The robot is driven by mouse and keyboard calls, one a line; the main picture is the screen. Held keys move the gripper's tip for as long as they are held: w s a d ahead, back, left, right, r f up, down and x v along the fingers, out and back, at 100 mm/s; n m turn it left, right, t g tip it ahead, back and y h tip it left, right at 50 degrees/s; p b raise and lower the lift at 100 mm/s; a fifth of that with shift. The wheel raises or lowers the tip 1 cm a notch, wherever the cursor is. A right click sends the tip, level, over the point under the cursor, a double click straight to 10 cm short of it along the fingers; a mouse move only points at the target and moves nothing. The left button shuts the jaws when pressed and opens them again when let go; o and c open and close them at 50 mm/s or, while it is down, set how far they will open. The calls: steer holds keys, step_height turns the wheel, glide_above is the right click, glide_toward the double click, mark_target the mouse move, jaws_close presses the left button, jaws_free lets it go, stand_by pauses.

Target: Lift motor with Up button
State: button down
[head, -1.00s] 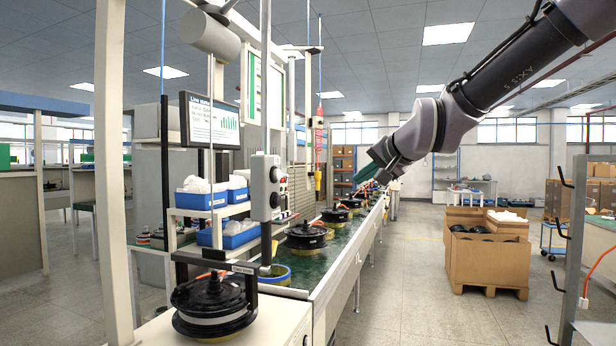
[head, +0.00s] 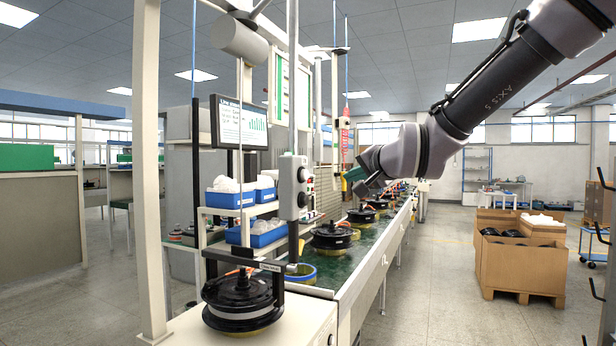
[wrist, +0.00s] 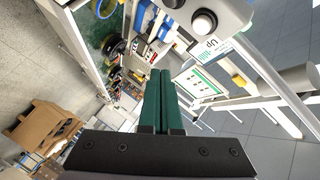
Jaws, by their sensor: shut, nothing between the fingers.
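A black hub motor (head: 240,303) with a yellowish base sits upright on the white cabinet (head: 312,325) at the front, with the dark lifting frame (head: 230,259) around and over it. A grey control box (head: 293,188) hangs above and to the right of the motor. In the wrist view the control box (wrist: 232,12) is at the top, with a round white button (wrist: 204,22) beside the word "Up" and part of another button. My gripper (head: 350,178) has green fingers pressed together and empty. It is right of the box, apart from it. In the wrist view the fingertips (wrist: 161,74) point below the Up button.
A conveyor (head: 362,245) with several more motors runs away behind the box. Blue bins (head: 231,199) stand on a shelf to the left, under a monitor (head: 240,124). A cardboard crate (head: 520,265) stands on the floor at right. The aisle between is clear.

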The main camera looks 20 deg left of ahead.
mark_target(305, 175)
steer(key=a, duration=0.8)
steer(key=shift+w, duration=0.3)
steer(key=shift+a, duration=0.15)
stand_by(1.6)
steer(key=shift+a, duration=0.3)
steer(key=shift+a, duration=0.5)
stand_by(2.2)
stand_by(1.7)
steer(key=shift+d, duration=0.95)
